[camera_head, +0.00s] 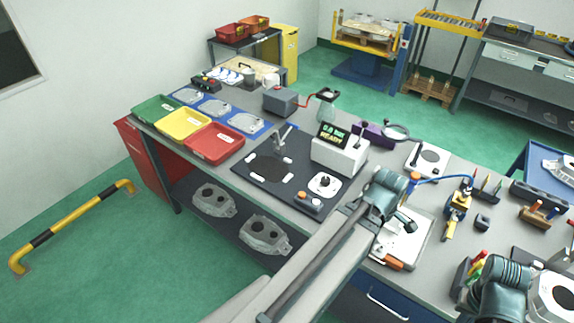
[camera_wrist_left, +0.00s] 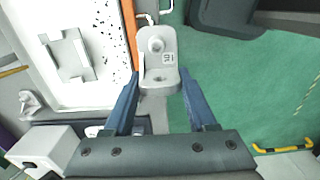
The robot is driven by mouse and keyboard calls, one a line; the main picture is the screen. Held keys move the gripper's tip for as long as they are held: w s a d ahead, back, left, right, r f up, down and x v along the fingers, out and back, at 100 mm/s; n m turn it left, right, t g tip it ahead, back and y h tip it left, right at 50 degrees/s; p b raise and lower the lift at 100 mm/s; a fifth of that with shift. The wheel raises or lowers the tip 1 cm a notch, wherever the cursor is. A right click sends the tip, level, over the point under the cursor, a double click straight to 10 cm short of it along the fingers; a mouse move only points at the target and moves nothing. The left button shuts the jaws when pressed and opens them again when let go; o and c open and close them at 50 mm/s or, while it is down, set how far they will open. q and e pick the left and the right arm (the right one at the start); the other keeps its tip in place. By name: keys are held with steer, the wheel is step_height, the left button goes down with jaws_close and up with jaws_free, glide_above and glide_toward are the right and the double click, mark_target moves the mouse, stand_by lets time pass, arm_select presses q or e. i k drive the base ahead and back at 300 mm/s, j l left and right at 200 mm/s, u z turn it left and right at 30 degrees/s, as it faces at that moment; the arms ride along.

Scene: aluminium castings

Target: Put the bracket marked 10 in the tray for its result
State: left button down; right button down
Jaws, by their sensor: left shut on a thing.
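My left gripper (camera_wrist_left: 158,82) is shut on a light grey L-shaped bracket (camera_wrist_left: 160,60) with a round hole in each leg. In the head view the left gripper (camera_head: 402,222) is above the right-middle of the bench, over a white board, and hides most of the bracket. A green tray (camera_head: 143,112), a yellow tray (camera_head: 166,128) and a red tray (camera_head: 191,151) stand side by side at the bench's left end, each with a white label. My right arm shows at the lower right; its fingers are not visible.
A test unit (camera_head: 344,157) with a lit READY display stands mid-bench beside a dark plate (camera_head: 246,176). The white board (camera_wrist_left: 100,90) bears another grey part (camera_wrist_left: 68,55). Tools and stands crowd the bench's right side. A yellow-black rail (camera_head: 70,225) stands on the floor.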

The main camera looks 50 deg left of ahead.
mark_target(175, 126)
steer(key=k+j+u, duration=0.2)
steer(key=j, duration=1.4)
steer(key=j+u, duration=0.15)
steer(key=j, duration=1.45)
steer(key=i+j+u, duration=0.2)
steer(key=j, duration=1.4)
steer(key=k, duration=0.05)
